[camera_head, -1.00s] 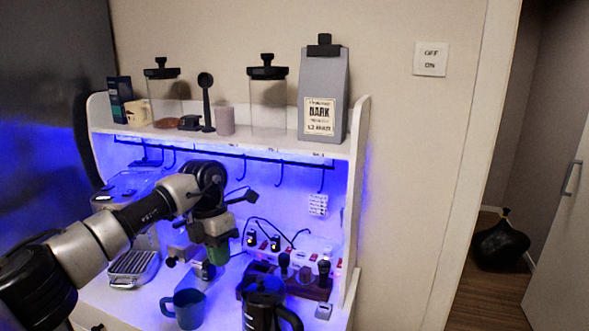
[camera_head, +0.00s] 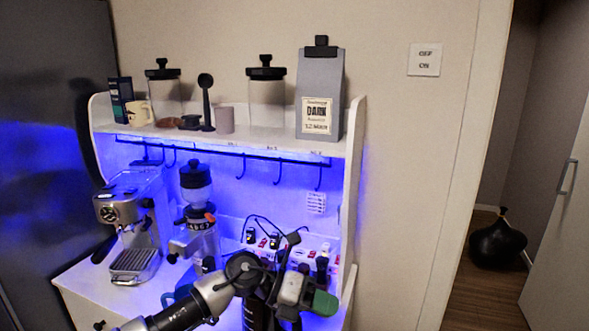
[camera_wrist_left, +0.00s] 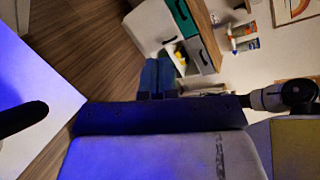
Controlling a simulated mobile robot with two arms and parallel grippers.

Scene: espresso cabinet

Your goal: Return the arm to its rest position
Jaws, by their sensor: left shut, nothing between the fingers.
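My left gripper (camera_head: 322,303) is at the lower middle right of the head view, in front of the cabinet counter, with its green-tipped end pointing right. It is shut and holds nothing. In the left wrist view its blue-grey fingers (camera_wrist_left: 158,78) show together at the centre, over the floor. My left arm (camera_head: 190,306) comes in from the bottom left, low in the picture. It hides part of the blue mug (camera_head: 172,297) and the dark pitcher (camera_head: 257,315). My right gripper is not in the head view.
The espresso machine (camera_head: 133,225) and grinder (camera_head: 197,205) stand on the counter's left. A shelf (camera_head: 240,138) above holds jars and a grey coffee bag (camera_head: 321,95). Hooks hang under it. A power strip with plugs (camera_head: 274,242) is behind my gripper. Wooden floor (camera_wrist_left: 100,50) is open in the left wrist view.

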